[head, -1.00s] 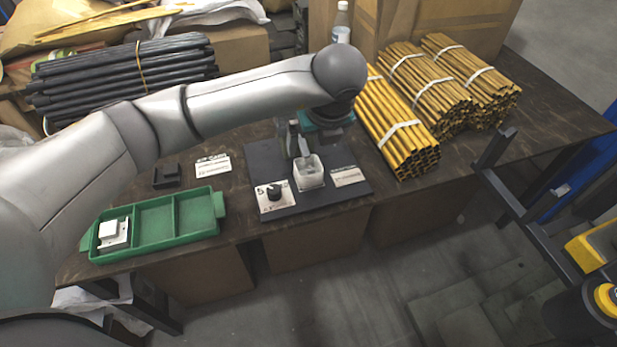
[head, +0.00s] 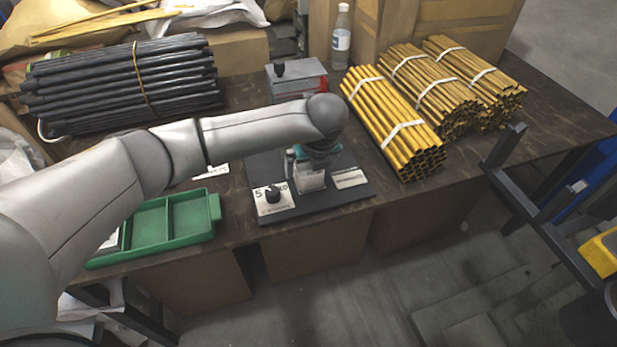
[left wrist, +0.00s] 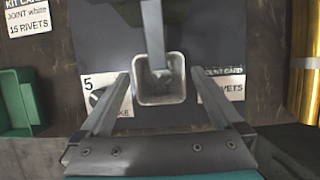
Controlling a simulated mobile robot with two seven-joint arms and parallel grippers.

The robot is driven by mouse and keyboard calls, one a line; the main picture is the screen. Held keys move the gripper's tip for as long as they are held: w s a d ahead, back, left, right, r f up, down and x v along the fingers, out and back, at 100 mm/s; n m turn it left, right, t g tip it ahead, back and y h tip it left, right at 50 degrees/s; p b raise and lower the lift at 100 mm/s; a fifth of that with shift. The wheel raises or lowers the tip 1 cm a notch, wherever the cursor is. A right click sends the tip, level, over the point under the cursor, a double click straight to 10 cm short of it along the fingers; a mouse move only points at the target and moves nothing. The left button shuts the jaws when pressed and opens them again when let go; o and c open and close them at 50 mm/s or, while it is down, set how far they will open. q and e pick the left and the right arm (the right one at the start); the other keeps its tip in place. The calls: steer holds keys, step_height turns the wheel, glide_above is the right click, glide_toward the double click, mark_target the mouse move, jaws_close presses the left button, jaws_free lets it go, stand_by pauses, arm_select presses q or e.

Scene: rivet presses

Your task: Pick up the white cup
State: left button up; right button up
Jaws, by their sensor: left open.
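The white cup (head: 311,181) is a small square open cup on the dark press plate (head: 336,201), partly hidden by my left gripper in the head view. In the left wrist view the cup (left wrist: 160,92) is seen from above, with a grey bar of the press reaching over its opening. My left gripper (left wrist: 165,76) is open, with one finger on each side of the cup in the left wrist view. In the head view the left gripper (head: 307,167) is right over the cup; I cannot tell whether the fingers touch it. My right gripper is not in view.
A green tray (head: 208,238) is at the left. Yellow tube bundles (head: 400,128) lie at the right. A bottle (head: 341,40) and a grey box (head: 296,78) stand behind.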

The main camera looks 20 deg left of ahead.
arm_select(q)
steer(key=shift+w+a+f, duration=0.15)
steer(key=shift+w+f, duration=0.05)
steer(key=shift+f, duration=0.45)
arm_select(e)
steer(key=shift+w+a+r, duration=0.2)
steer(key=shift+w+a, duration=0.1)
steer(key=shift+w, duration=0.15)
arm_select(q)
steer(key=shift+c, duration=0.2)
steer(key=c, duration=1.4)
steer(key=shift+o, duration=0.2)
steer(key=shift+r, duration=0.2)
